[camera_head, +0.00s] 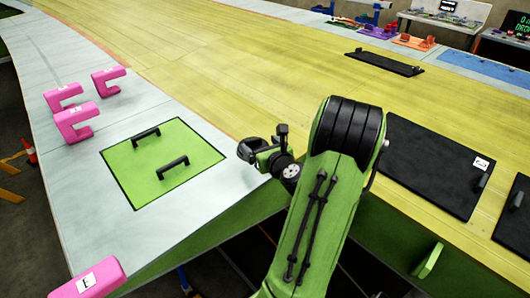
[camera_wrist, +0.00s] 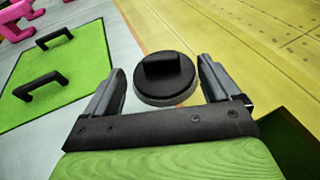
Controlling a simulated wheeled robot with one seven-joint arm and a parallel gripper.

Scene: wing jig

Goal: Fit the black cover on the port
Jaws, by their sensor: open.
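The black cover (camera_wrist: 165,82) is a round disc with a raised block handle on top. In the wrist view it lies ahead of my gripper (camera_wrist: 162,72), between the lines of the two fingers. The fingers are open and apart, one on each side, with gaps to the handle. In the head view my gripper (camera_head: 264,148) is low over the grey wing strip, and the cover (camera_head: 247,151) shows as a dark shape at its left. A thin pale rim shows under the cover's near edge. The port itself is not visible; I cannot tell whether it is under the cover.
A green panel (camera_head: 135,176) with two black handles lies left of my gripper. Several pink clamps (camera_head: 76,123) stand along the wing's left edge. A large black panel (camera_head: 428,170) lies to the right. The yellow wing skin (camera_head: 225,75) beyond is mostly clear.

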